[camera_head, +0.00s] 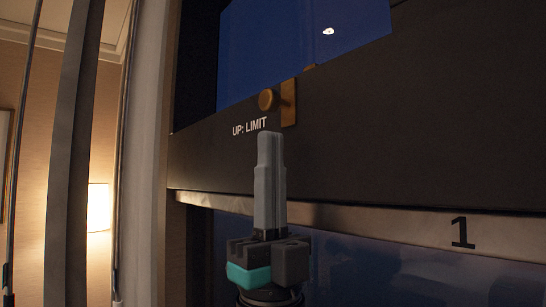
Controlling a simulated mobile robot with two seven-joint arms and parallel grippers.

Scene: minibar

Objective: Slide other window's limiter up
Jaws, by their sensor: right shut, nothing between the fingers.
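The limiter (288,103) is a brass plate with a round brass knob (267,100), on the dark window frame (400,110). The white label "UP: LIMIT" (249,127) is printed just below and left of it. My right gripper (270,138) points upward, with its grey fingers together and nothing between them. My left gripper is not in view.
An upper window pane (300,45) shows dark blue sky. A metal strip (400,219) marked "1" runs below the dark frame, above a lower pane (400,275). Curtains (75,150) and a lit lamp (98,207) are at left.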

